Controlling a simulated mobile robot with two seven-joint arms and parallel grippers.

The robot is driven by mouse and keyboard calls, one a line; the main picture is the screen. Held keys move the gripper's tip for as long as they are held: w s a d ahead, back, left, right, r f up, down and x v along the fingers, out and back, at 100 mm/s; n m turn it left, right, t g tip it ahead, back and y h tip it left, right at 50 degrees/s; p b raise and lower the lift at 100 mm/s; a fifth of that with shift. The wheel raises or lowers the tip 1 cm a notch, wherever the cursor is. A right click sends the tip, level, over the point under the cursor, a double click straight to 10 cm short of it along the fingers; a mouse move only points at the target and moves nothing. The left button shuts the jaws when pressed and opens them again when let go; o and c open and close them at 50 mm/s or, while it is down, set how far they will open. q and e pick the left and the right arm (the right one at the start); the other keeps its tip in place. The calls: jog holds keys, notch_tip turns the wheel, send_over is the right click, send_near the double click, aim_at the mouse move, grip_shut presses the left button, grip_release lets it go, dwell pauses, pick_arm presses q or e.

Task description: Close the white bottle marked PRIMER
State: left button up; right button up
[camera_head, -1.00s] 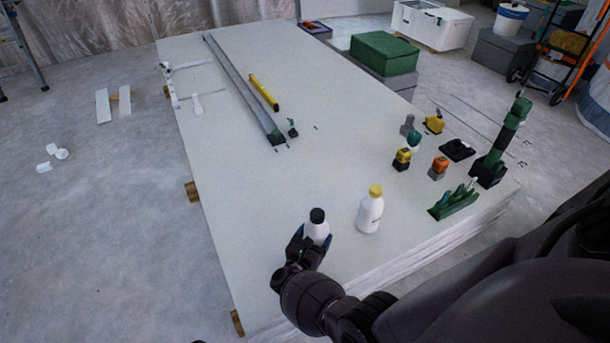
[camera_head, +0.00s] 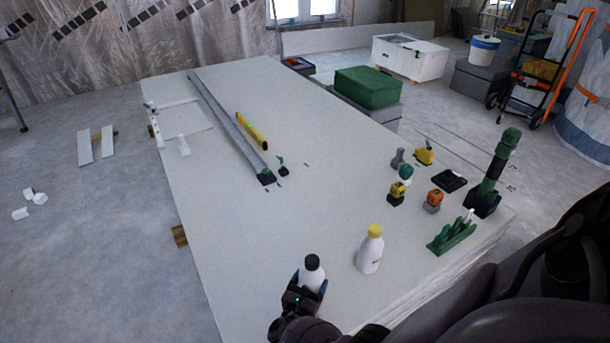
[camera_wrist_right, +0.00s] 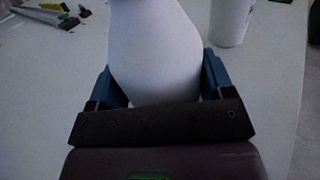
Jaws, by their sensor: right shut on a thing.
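A white bottle with a black cap (camera_head: 312,272) is upright near the front edge of the large pale panel stack (camera_head: 250,215). My right gripper (camera_head: 311,284) is shut around this bottle's body. In the right wrist view the white body (camera_wrist_right: 155,55) sits between the two blue fingers; its cap is out of that frame. A second white bottle with a yellow cap (camera_head: 370,250) stands to the right, apart from the gripper. Lettering on the bottles is too small to read or hidden, so I cannot tell which is marked PRIMER. My left gripper is not in view.
Right of the bottles are a green rack (camera_head: 452,236), a dark green upright tool (camera_head: 492,175), a yellow tool (camera_head: 397,193) and an orange tool (camera_head: 433,200). A long grey profile (camera_head: 228,122) and a yellow level (camera_head: 251,130) lie farther back. The panel's middle is clear.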

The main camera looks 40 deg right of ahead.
jog(key=shift+r, duration=0.15)
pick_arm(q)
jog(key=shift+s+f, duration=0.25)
pick_arm(e)
jog(key=shift+f, duration=0.2)
jog(key=o, duration=1.7)
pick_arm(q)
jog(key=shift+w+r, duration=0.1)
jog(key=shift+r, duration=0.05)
